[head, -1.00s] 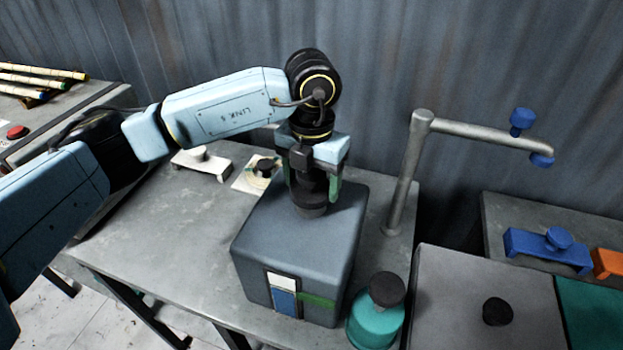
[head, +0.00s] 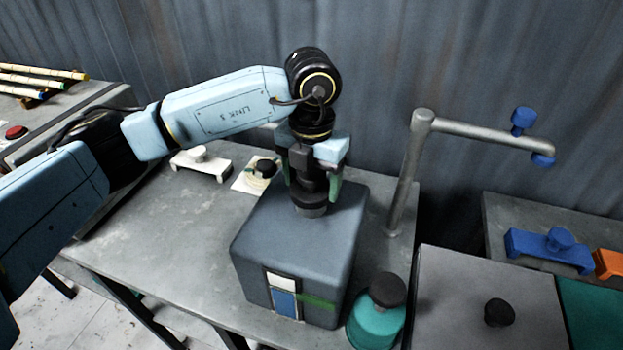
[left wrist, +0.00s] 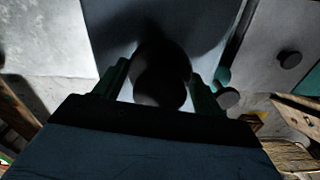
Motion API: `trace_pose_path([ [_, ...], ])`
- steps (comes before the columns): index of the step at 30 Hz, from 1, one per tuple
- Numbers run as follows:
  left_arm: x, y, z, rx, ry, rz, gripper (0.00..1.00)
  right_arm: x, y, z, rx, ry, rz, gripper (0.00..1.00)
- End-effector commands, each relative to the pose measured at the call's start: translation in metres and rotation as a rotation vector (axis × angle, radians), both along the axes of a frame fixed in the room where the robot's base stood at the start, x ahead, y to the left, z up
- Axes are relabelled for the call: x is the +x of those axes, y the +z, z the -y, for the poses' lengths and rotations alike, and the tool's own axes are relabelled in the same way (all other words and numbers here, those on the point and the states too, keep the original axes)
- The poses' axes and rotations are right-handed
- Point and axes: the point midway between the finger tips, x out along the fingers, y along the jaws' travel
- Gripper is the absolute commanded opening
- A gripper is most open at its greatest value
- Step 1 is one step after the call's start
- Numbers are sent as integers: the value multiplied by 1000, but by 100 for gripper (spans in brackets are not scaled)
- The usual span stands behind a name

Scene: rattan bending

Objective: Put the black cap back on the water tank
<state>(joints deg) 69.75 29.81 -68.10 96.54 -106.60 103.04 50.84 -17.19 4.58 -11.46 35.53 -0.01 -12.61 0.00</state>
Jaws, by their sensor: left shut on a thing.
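The water tank (head: 260,235) is a dark grey-blue box with rounded edges and a blue, white and green front panel, standing on the grey table. My left gripper (head: 316,188) points down over the tank's top. It is shut on the black cap (head: 311,208), which sits upright at the tank's neck. The cap also shows dark between the green fingers in the left wrist view (left wrist: 160,85). Whether the cap is seated or only touching cannot be told. My right gripper is not in view.
A teal bottle with a dark lid (head: 376,325) stands right of the tank. A grey pipe tap (head: 405,180) with blue handles rises behind it. White clamp (head: 201,163) and small plate (head: 250,182) lie at the back left. A grey box (head: 470,290) stands at the right.

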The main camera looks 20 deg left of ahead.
Motion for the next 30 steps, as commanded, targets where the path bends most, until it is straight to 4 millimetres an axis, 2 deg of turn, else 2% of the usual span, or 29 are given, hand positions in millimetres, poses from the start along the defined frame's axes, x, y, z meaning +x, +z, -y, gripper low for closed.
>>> trace_pose_path([
  [30,0,-3,0,0,0,1,44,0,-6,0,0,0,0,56],
])
